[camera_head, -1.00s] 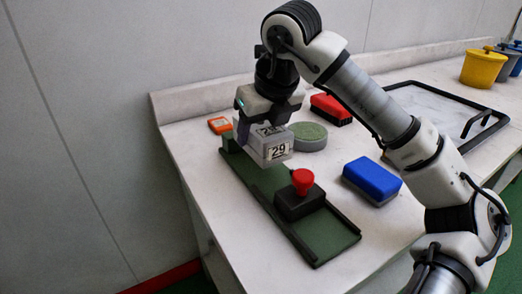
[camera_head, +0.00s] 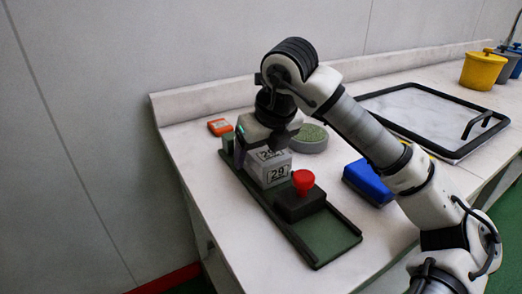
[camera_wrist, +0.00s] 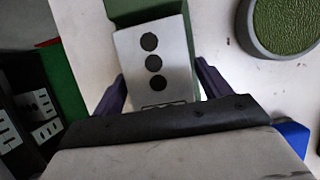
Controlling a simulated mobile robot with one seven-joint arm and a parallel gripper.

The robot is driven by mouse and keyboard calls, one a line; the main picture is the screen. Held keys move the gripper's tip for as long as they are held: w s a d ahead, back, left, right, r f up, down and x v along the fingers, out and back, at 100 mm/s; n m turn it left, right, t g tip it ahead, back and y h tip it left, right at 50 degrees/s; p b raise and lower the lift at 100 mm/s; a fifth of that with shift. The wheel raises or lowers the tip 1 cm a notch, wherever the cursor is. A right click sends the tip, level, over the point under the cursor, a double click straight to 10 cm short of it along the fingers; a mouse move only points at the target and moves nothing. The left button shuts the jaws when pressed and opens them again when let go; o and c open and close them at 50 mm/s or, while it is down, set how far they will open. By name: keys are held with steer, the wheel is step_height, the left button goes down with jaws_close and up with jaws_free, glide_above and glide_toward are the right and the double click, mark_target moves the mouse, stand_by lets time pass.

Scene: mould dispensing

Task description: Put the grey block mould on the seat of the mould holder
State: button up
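The grey block mould (camera_head: 269,172), marked 29, is upright between the end stop and the red-knobbed clamp (camera_head: 302,199) of the green mould holder (camera_head: 333,236). It is low over the seat; I cannot tell whether its underside touches. My gripper (camera_head: 262,150) is right above and around it. In the wrist view the mould (camera_wrist: 154,62) shows a pale face with three dark dots. The purple fingers (camera_wrist: 160,85) lie close along its two sides, so the gripper looks shut on it. The seat under the mould is hidden.
A round green-topped tin (camera_head: 312,138) stands close behind the gripper. A blue block (camera_head: 368,183) lies to the right and an orange case (camera_head: 219,127) at the back left. A black-framed tray (camera_head: 425,112) and a yellow pot (camera_head: 483,70) are farther right. The table's front-left edge is near the holder.

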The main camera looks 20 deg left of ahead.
steer(key=shift+o, duration=0.3)
steer(key=shift+r, duration=0.1)
steer(key=shift+r, duration=0.25)
steer(key=p+v, duration=0.1)
steer(key=v, duration=1)
steer(key=shift+r, duration=0.35)
